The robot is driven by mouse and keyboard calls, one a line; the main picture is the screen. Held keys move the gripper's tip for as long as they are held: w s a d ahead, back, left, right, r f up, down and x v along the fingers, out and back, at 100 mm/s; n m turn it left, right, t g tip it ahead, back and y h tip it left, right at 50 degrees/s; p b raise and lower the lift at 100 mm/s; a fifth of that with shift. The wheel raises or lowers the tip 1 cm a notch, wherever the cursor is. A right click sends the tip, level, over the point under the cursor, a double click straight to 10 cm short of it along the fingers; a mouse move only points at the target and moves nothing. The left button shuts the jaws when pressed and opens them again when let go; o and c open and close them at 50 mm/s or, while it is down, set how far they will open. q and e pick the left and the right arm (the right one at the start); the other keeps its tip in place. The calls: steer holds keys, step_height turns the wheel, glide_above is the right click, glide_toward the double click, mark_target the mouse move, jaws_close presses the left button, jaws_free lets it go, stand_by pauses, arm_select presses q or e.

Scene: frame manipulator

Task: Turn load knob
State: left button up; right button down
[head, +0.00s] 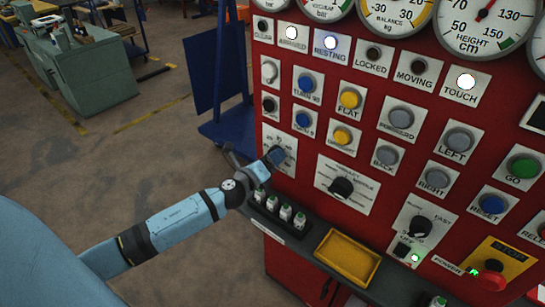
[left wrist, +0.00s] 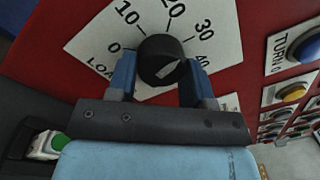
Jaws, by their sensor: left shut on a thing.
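The load knob (left wrist: 160,60) is a round black dial with a pale pointer line, on a white plate marked from 0 to 40 in the left wrist view. The pointer line points up and to the right in that view, toward the 40 side. My left gripper (left wrist: 160,75) has one blue finger on each side of the knob and is shut on it. In the head view my left gripper (head: 274,157) reaches the load plate (head: 288,142) on the red panel and hides most of the knob. My right gripper is not in view.
The red panel (head: 310,205) holds gauges, lamps, several buttons and other knobs. Below my gripper is a dark shelf (head: 305,247) with several small white-and-green bottles (head: 284,212) and a yellow tray (head: 347,257). A red stop button (head: 490,275) sits at lower right. Open floor lies left.

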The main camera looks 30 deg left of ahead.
arm_select(q)
steer(key=shift+m+p, duration=0.3)
steer(key=shift+m, duration=1.1)
steer(key=o, duration=0.9)
steer(key=s+b, duration=0.1)
steer(key=s, duration=0.3)
steer(key=s+a+b, duration=0.1)
steer(key=s, duration=0.4)
steer(key=s+b, duration=0.1)
steer(key=s, duration=0.3)
steer(key=shift+s+a+f, duration=0.2)
steer(key=shift+s+a, duration=0.1)
steer(key=shift+s, duration=0.05)
